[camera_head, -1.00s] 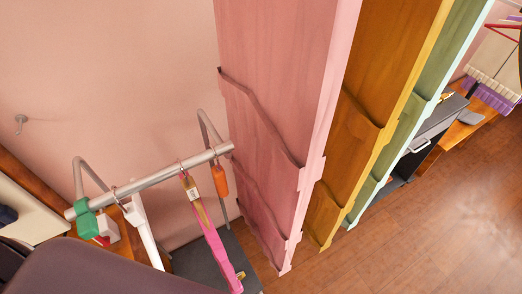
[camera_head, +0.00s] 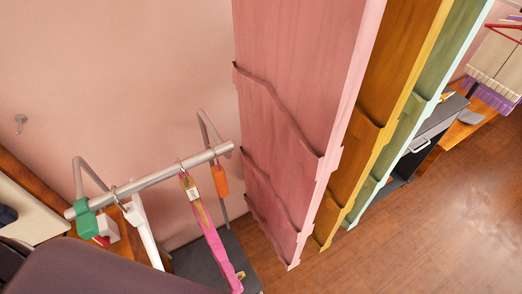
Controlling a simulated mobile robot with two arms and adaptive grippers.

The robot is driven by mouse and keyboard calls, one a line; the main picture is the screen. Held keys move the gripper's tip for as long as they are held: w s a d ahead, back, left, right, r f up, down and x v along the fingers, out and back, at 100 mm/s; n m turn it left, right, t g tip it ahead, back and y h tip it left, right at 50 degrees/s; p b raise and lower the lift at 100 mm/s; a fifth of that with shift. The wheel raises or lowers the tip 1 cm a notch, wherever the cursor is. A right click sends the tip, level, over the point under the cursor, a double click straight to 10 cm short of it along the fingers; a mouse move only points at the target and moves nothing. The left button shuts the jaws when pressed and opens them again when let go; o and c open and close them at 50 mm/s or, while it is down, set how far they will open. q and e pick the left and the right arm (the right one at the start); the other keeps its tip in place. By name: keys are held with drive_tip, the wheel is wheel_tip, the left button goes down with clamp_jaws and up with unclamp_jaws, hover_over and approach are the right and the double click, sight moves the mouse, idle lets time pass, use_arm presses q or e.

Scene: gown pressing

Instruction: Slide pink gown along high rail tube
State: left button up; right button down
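The pink gown (camera_head: 290,90) hangs as a tall flat panel in the middle of the head view, with wavy folds across it. Its upper end and the high rail tube are outside the picture. A mustard-yellow gown (camera_head: 375,90) and a green gown (camera_head: 425,90) hang close behind it to the right. The pink gown's right edge overlaps the yellow gown in the picture; I cannot tell whether they touch. Neither of my grippers shows, so what holds or pushes the pink gown is hidden.
A low metal rail (camera_head: 160,176) at left carries a green clip (camera_head: 87,218), a white hanger (camera_head: 142,225), a pink hanger (camera_head: 212,235) and an orange tag (camera_head: 221,180). A dark cabinet (camera_head: 435,128) stands behind the gowns. Wooden floor (camera_head: 420,235) is clear at lower right.

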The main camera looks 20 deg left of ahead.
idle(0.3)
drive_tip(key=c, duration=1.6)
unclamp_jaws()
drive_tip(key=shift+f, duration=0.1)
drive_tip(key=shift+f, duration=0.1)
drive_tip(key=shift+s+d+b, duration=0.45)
drive_tip(key=shift+b, duration=0.05)
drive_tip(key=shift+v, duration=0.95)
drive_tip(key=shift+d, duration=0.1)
